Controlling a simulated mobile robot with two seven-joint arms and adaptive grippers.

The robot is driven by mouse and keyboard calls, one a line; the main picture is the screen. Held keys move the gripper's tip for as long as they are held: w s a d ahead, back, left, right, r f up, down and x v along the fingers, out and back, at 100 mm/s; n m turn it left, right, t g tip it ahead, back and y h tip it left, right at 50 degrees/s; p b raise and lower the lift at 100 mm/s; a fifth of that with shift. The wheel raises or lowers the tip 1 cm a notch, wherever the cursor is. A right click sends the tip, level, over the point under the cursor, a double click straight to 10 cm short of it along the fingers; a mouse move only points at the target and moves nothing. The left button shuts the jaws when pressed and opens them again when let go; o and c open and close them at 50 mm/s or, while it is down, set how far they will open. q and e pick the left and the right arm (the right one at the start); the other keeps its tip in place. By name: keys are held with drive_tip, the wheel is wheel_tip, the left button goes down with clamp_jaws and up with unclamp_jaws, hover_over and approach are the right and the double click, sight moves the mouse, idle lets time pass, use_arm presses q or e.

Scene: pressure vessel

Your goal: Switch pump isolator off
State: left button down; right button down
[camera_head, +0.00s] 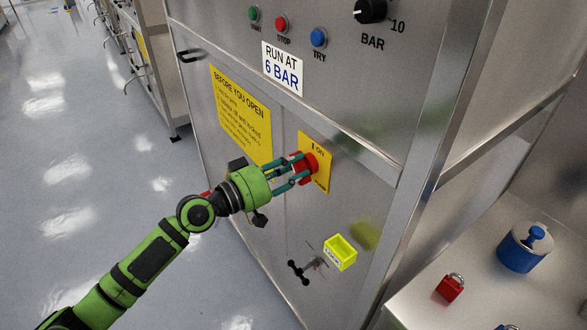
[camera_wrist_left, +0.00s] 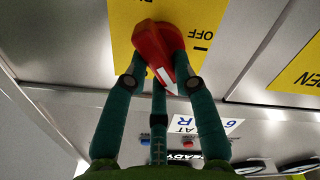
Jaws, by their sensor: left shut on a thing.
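The pump isolator is a red rotary handle (camera_head: 311,162) on a yellow plate (camera_head: 318,180) on the steel cabinet front. "I ON" reads at the plate's top; the lower word is partly hidden. My left gripper (camera_head: 300,169) is shut around the red handle. In the left wrist view the fingers of my left gripper (camera_wrist_left: 160,82) grip the handle (camera_wrist_left: 154,42) from its sides. Its white mark points down and slightly right there, away from the upside-down "OFF" on the plate (camera_wrist_left: 200,15). My right gripper is not in view.
A yellow open box (camera_head: 341,252) and a black-handled valve (camera_head: 300,270) sit below the isolator. Push buttons (camera_head: 281,25) and a black knob (camera_head: 370,10) are above. A red padlock (camera_head: 450,288) and a blue object (camera_head: 524,248) rest on the bench at right.

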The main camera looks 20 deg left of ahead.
use_arm(q)
drive_tip(key=n, duration=0.5)
drive_tip(key=shift+w+a+n+p, duration=0.15)
drive_tip(key=shift+n+p, duration=0.15)
drive_tip(key=shift+p, duration=0.05)
drive_tip(key=n, duration=0.2)
drive_tip(key=n+p, duration=0.1)
drive_tip(key=n, duration=0.2)
drive_tip(key=shift+w+a+f, duration=0.1)
drive_tip(key=shift+a+f, duration=0.05)
drive_tip(key=c, duration=1)
unclamp_jaws()
drive_tip(key=shift+a, duration=0.1)
drive_tip(key=v, duration=1.2)
